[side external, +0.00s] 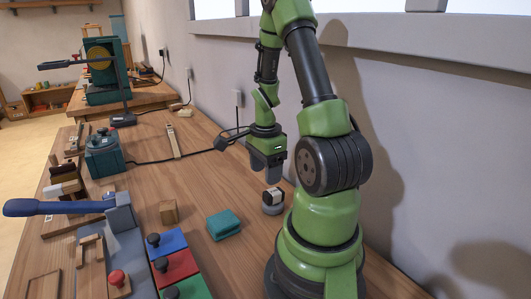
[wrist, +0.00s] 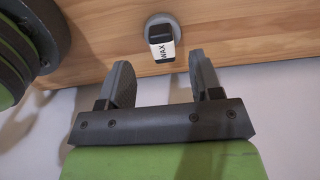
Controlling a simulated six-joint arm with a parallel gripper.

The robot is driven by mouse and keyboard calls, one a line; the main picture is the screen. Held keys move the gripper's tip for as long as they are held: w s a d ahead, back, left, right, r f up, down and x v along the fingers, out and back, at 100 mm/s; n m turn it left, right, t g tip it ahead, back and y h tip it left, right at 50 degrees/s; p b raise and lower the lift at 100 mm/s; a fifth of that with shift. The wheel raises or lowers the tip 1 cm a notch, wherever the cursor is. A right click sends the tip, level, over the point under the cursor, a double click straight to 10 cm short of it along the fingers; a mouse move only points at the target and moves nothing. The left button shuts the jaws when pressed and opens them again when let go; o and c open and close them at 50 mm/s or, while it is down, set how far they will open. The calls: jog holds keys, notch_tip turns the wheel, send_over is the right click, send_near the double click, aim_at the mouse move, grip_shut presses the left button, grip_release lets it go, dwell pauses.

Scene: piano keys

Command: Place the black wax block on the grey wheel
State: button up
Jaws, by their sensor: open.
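The black wax block (side external: 274,195) has a white face and sits upright on the grey wheel (side external: 272,209), beside my arm's base. In the wrist view the block (wrist: 161,48) shows a white label reading "WAX", and the grey wheel's rim (wrist: 162,18) shows behind it. My gripper (side external: 268,172) hangs pointing down just above and slightly left of the block. In the wrist view my gripper (wrist: 160,72) has its two fingers apart with nothing between them. The block lies beyond the fingertips and looks clear of them.
A teal block (side external: 223,224) and a small wooden cube (side external: 168,211) lie to the left on the wooden bench (side external: 195,170). Blue, red and green blocks with knobs (side external: 172,263) stand at the front. A blue-handled lever (side external: 45,207) is further left. The wall (side external: 430,160) is close behind my arm.

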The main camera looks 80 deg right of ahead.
aim_at(265, 194)
jog(key=w+a+r+n+t+h, duration=0.1)
jog(key=w+a+r+n+t, duration=0.15)
jog(key=a+r+n, duration=0.4)
jog(key=w+a+r+n+t, duration=0.1)
jog(key=w+a+r+n, duration=0.2)
jog(key=a+r+n, duration=0.35)
jog(key=s+a+r+n+t+y, duration=0.3)
jog(key=s+a+r+n, duration=0.1)
jog(key=a+r+n, duration=0.3)
jog(key=a+n, duration=0.2)
jog(key=n, duration=0.1)
jog(key=shift+s+a+r+t, duration=0.25)
jog(key=shift+a+r+t, duration=0.05)
jog(key=shift+a+t, duration=0.05)
